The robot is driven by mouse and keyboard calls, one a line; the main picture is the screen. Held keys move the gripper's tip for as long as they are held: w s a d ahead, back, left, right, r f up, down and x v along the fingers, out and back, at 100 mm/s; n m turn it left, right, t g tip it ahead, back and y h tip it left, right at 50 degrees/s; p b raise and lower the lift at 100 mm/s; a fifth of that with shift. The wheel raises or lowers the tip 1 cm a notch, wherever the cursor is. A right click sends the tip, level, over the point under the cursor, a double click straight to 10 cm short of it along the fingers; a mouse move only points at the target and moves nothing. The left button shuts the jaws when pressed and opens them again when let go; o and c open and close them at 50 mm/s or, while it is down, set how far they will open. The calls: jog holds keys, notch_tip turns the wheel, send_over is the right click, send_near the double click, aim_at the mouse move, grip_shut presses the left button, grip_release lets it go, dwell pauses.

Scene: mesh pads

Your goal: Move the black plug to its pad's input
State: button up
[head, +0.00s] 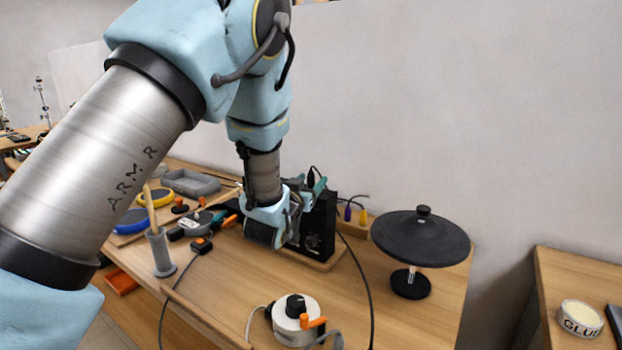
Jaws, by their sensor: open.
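My gripper (308,190) is in front of the black box (325,228) at the back of the table, and it is open. A small black plug (311,176) with a thin cable shows at the fingertips, above the box. I cannot tell if the fingers touch it. The black round pad (420,240) stands on a short post with a black foot, to the right of the box. Its input cannot be made out. My arm hides part of the box.
A purple plug (348,214) and a yellow plug (362,217) hang right of the box. A white round device (298,320) with an orange lever sits at the front. Blue (131,221) and yellow (157,197) ringed pads lie left.

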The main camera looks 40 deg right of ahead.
jog(key=shift+p+x, duration=0.75)
jog(key=shift+x, duration=1.2)
jog(key=shift+r, duration=0.15)
jog(key=shift+c, duration=0.3)
grip_shut()
